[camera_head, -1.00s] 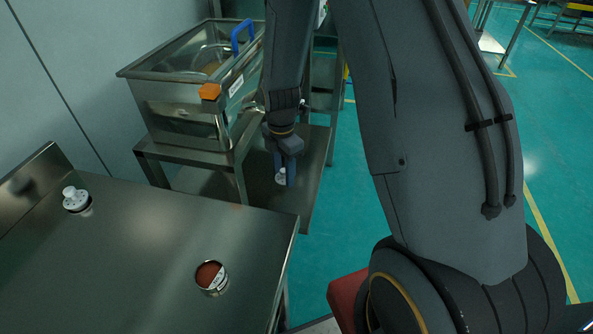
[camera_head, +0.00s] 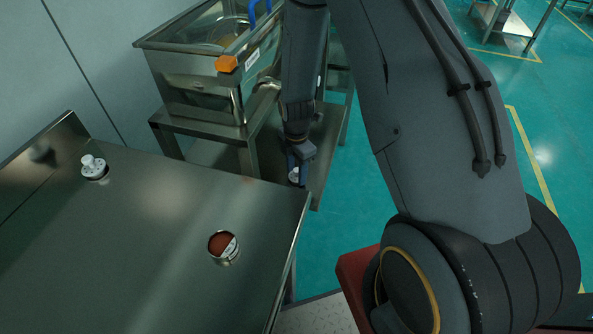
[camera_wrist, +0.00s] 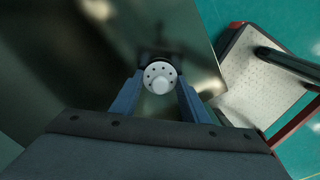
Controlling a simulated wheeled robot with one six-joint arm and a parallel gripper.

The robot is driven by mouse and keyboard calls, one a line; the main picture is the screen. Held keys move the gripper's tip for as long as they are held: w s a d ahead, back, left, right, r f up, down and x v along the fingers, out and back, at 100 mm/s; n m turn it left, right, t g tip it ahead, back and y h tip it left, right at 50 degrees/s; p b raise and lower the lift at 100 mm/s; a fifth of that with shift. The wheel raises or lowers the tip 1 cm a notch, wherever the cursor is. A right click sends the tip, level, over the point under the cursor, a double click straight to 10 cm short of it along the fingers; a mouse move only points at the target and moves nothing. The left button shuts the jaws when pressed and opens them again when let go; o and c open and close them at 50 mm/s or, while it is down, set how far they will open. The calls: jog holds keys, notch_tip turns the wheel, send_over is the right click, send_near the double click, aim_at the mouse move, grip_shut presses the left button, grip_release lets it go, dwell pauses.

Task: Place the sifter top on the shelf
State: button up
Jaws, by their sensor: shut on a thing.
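My gripper (camera_head: 298,172) is shut on a white round piece (camera_head: 295,175), which looks like the sifter top. In the wrist view, my gripper (camera_wrist: 160,90) has one finger on each side of this sifter top (camera_wrist: 160,78), which has a ring of small holes and a central knob. It is held over or near the lower metal shelf (camera_head: 205,153) of the stand, beyond the table's far right corner. The height above the shelf is hard to tell. My arm hides part of the shelf.
A metal table (camera_head: 150,240) at left carries another white knobbed piece (camera_head: 94,168) and a round container with reddish contents (camera_head: 223,246). A steel sieve box (camera_head: 190,85) with an orange corner block (camera_head: 227,63) stands on the stand. Teal floor is open at right.

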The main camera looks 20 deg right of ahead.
aim_at(296, 169)
jog(key=o, duration=1)
jog(key=shift+f, duration=0.15)
notch_tip(296, 169, up, 12)
jog(key=s+d+r+m, duration=0.1)
jog(key=s+r+m, duration=0.6)
jog(key=s+m, duration=0.3)
jog(key=s+d+r+m, duration=0.1)
jog(key=s+r+m, duration=0.7)
jog(key=s+m, duration=0.2)
jog(key=m, duration=0.2)
jog(key=shift+d+m+b, duration=0.3)
jog(key=shift+d+b, duration=0.05)
jog(key=shift+r, duration=0.1)
